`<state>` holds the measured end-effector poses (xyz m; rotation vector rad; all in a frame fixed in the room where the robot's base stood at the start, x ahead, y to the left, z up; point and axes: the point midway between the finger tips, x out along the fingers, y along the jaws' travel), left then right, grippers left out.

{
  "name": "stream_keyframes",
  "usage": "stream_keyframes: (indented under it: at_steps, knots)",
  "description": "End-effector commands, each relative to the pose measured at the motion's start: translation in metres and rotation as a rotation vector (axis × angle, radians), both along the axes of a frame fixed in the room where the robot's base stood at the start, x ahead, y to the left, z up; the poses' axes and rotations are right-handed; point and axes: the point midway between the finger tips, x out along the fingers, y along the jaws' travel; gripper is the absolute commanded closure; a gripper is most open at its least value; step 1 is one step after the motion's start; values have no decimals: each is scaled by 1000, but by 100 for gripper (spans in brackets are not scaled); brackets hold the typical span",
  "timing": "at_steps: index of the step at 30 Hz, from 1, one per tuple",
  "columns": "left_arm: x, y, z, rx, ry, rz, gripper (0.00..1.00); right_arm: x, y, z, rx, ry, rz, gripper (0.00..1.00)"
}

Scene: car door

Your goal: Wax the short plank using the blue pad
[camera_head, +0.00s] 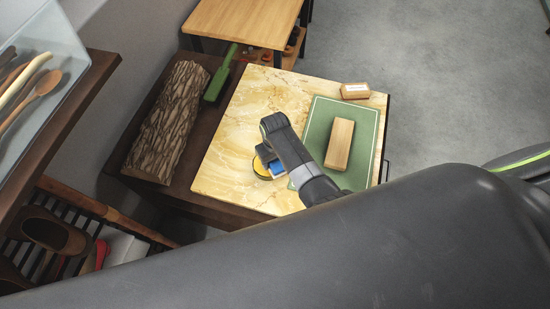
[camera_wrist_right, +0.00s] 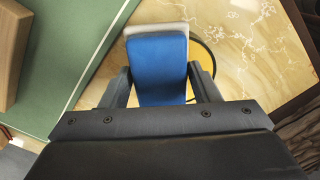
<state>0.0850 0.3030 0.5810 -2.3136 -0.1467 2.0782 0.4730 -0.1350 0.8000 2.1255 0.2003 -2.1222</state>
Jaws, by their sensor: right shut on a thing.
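The blue pad (camera_head: 278,169) has a pale layer along one edge. My right gripper (camera_wrist_right: 160,72) is shut on it, with one finger on each side in the right wrist view, where the blue pad (camera_wrist_right: 158,62) fills the space between them. A yellow round tin with a dark rim (camera_head: 260,167) is beside or under the pad; I cannot tell whether they touch. The short plank (camera_head: 339,143), a plain light wood block, lies on the green mat (camera_head: 366,120), right of the gripper. Its edge shows in the right wrist view (camera_wrist_right: 12,45). My left gripper is not in view.
A small wood block with a white label (camera_head: 355,90) lies at the marble top's far right. A bark-covered log (camera_head: 167,120) and a green paddle-shaped object (camera_head: 217,84) lie left of the marble top (camera_head: 232,128). A shelf (camera_head: 75,105) stands at the left.

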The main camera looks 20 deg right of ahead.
Motion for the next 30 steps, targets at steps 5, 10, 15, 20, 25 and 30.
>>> stream_keyframes:
  at_steps: [5, 10, 15, 20, 25, 30]
  knots:
    - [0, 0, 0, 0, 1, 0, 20, 0, 0, 0, 0, 0, 0, 62]
    - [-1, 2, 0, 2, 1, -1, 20, 0, 0, 0, 0, 0, 0, 62]
    - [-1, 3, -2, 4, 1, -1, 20, 0, 0, -2, 0, 0, 0, 62]
    - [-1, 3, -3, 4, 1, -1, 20, 0, 0, -4, 0, 0, 0, 62]
    - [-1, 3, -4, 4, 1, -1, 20, 0, 0, -6, 0, 0, 0, 62]
    - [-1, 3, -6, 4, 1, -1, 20, 0, 0, -8, 0, 0, 0, 62]
